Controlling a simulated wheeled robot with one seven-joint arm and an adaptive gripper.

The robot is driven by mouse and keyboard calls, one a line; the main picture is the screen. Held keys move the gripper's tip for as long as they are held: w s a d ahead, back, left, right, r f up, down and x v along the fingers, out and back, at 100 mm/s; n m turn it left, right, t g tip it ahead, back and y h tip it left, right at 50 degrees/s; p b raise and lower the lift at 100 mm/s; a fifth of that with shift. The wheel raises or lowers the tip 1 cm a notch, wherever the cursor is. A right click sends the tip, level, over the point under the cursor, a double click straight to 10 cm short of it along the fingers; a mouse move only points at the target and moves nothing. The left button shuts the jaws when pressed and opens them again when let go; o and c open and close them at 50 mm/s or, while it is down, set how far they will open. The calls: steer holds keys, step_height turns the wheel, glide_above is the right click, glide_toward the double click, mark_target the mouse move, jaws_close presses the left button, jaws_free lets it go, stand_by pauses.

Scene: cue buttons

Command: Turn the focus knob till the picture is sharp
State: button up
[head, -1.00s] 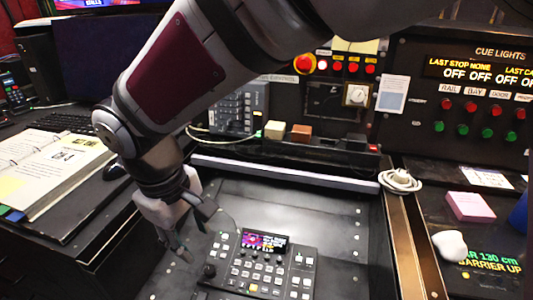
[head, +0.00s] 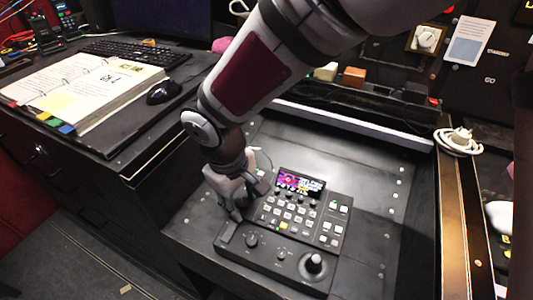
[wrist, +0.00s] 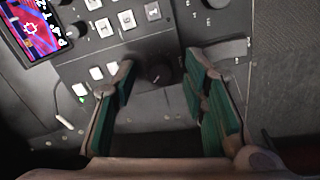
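The black control panel (head: 270,262) lies on the desk, with a small lit screen (head: 300,183) at its top edge. The screen (wrist: 40,28) shows a red and purple picture with white marks; I cannot tell how sharp it is. A dark round knob (wrist: 158,73) sits on the panel between my fingers in the wrist view, apart from both. I cannot read a label naming it the focus knob. My gripper (wrist: 162,92) is open, with green pads, empty above the panel. In the head view my gripper (head: 240,207) is over the panel's left end.
Two more knobs, (head: 251,240) and (head: 281,254), and a joystick (head: 314,263) stand on the panel's near part. White buttons (head: 290,215) fill its middle. An open binder (head: 85,88) and a mouse (head: 163,92) lie on the left desk. A coiled white cable (head: 458,140) lies at right.

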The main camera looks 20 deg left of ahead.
jaws_close()
steer(key=shift+n+p, duration=0.55)
steer(key=shift+n, duration=0.95)
jaws_free()
steer(key=shift+r, duration=0.1)
step_height(320, 180, up, 12)
steer(key=s, duration=0.1)
steer(key=shift+s+a, duration=0.3)
steer(key=shift+s, duration=0.05)
